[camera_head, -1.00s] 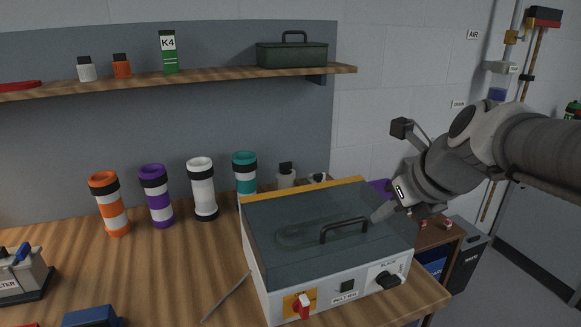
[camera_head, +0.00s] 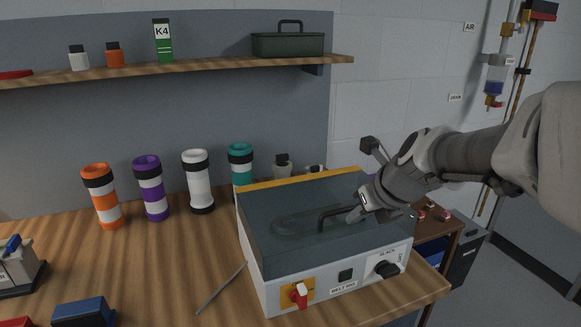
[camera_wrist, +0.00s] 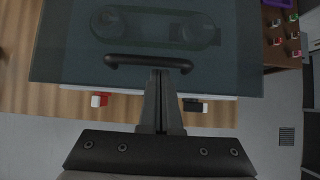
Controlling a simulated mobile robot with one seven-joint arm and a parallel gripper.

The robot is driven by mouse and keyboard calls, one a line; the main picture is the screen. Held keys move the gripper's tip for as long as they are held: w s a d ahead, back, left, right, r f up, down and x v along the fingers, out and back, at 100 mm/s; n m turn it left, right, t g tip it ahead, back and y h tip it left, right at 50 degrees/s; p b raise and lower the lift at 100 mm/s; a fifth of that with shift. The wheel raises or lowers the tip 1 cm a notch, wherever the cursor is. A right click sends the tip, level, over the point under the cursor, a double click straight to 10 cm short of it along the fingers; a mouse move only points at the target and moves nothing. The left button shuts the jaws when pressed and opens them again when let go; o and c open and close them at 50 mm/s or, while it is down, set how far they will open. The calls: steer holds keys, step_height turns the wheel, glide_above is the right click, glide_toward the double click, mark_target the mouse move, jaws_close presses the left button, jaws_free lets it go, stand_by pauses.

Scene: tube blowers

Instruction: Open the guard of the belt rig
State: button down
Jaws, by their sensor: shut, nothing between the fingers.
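The belt rig (camera_head: 330,282) is a white box on the bench with a red switch and a black knob on its front. Its guard (camera_head: 272,205) is a dark see-through lid, lying closed on top, with a yellow strip along the back edge. A belt on pulleys shows through it, clearer in the wrist view. The black guard handle (camera_head: 322,219) also shows in the wrist view (camera_wrist: 125,60). My gripper (camera_head: 352,217) is shut and empty, its fingertips (camera_wrist: 160,78) at the right part of the handle in the head view. I cannot tell whether they touch it.
Orange, purple, white and teal banded tubes (camera_head: 104,200) stand behind and left of the rig. A thin rod (camera_head: 222,288) lies at its left side. A shelf (camera_head: 200,71) with bottles and a green toolbox (camera_head: 288,44) hangs above.

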steer(key=shift+r, duration=0.15)
steer(key=shift+r+g+p, duration=0.3)
steer(key=shift+r+p, duration=0.2)
steer(key=shift+p, duration=0.75)
